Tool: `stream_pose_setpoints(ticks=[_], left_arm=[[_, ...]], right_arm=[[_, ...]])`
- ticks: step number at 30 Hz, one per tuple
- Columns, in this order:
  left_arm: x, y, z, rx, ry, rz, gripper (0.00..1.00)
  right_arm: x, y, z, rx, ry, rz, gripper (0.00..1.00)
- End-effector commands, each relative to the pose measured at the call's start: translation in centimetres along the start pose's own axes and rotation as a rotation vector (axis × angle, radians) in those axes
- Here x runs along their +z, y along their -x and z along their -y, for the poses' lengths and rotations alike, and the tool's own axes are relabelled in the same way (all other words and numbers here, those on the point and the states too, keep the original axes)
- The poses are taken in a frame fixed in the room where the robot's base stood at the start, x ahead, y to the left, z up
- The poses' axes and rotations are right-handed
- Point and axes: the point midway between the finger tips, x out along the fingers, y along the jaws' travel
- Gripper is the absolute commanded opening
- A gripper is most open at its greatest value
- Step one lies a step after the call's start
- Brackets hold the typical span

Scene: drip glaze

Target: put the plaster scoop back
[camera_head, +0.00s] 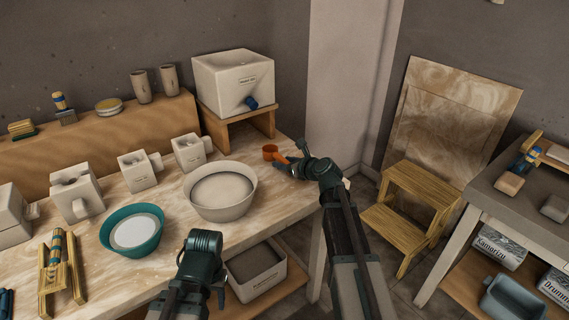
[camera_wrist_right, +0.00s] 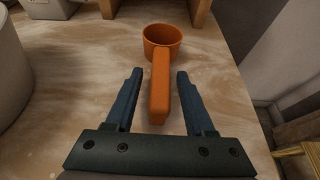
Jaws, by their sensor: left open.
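The orange plaster scoop (camera_head: 270,152) lies on the wooden table, near its right end. In the right wrist view the scoop (camera_wrist_right: 162,45) has its round cup away from me and its handle pointing toward my gripper. My right gripper (camera_wrist_right: 159,75) is open, with one finger on each side of the handle and a gap on both sides. In the head view my right gripper (camera_head: 292,163) partly hides the handle. My left gripper (camera_head: 205,250) is open in front of the table's front edge; its fingertips are hard to make out.
A white box with a blue tap (camera_head: 232,80) stands on a wooden stand behind the scoop. A cream bowl (camera_head: 222,210), a teal bowl (camera_head: 133,248) and several white moulds stand to the left. A grey bin (camera_head: 275,288) sits below. A wooden step stool (camera_head: 415,205) stands right.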

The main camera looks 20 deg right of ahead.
Motion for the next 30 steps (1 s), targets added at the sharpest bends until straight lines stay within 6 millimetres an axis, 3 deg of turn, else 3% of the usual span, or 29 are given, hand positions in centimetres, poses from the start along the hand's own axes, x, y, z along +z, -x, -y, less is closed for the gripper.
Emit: stream_pose_setpoints(ticks=[11, 24, 30], left_arm=[[0.0, 0.6, 0.1, 0.000, 0.000, 0.000, 0.50], [0.2, 3.9, 0.4, 0.000, 0.000, 0.000, 0.50], [0.3, 4.8, 0.5, 0.000, 0.000, 0.000, 0.50]], right_arm=[[0.5, 0.2, 0.0, 0.000, 0.000, 0.000, 0.57], [0.5, 8.9, -0.1, -0.003, -0.001, 0.000, 0.57], [0.4, 11.3, -0.1, -0.001, -0.001, 0.000, 0.57]])
